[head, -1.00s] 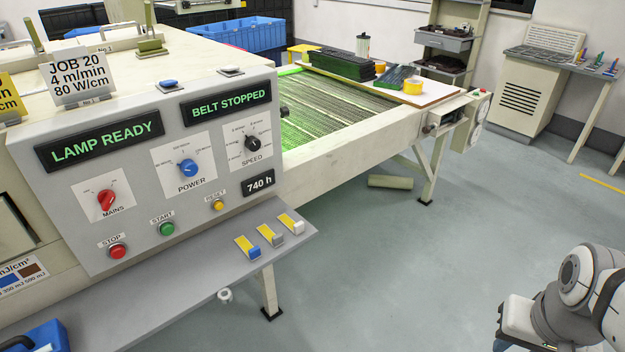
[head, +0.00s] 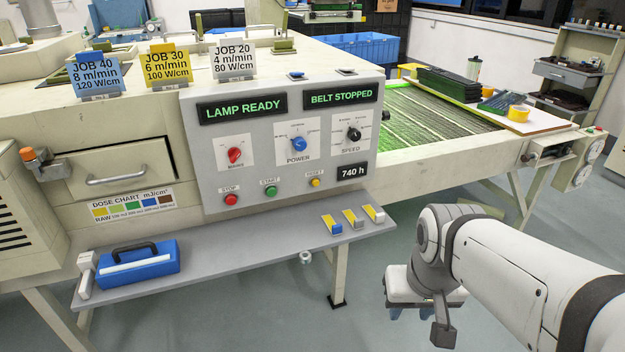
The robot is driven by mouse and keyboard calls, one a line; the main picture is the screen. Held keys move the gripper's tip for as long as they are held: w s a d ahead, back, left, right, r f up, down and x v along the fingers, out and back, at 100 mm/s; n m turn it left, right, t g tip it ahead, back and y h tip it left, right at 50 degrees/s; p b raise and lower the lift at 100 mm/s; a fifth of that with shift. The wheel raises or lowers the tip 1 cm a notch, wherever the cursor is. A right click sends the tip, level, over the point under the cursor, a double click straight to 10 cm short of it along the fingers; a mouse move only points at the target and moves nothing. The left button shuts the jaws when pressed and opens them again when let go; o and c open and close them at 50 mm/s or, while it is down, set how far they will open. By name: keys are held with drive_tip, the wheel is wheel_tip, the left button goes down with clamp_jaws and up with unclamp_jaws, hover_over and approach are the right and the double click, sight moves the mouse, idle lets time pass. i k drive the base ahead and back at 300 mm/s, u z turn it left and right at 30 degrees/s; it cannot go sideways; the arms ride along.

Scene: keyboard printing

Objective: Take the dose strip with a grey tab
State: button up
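The dose strip with a grey tab (head: 353,218) lies on the grey shelf below the control panel. It is the middle one of three yellow strips. The strip with a blue tab (head: 332,224) lies to its left, and the strip with a white tab (head: 375,213) lies to its right. My gripper (head: 409,313) hangs at the end of my arm, in front of the shelf's right end and apart from the strips. Its fingers point down and are partly hidden, so I cannot tell whether they are open or shut.
The shelf (head: 240,248) runs along the machine's front and bears a blue case (head: 138,268) at its left end. The control panel (head: 283,160) rises behind the strips. The conveyor (head: 440,125) extends to the right at the back. Open floor lies in front.

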sight(357, 224)
drive_tip(key=u, duration=0.05)
drive_tip(key=i, duration=1)
drive_tip(key=u, duration=0.1)
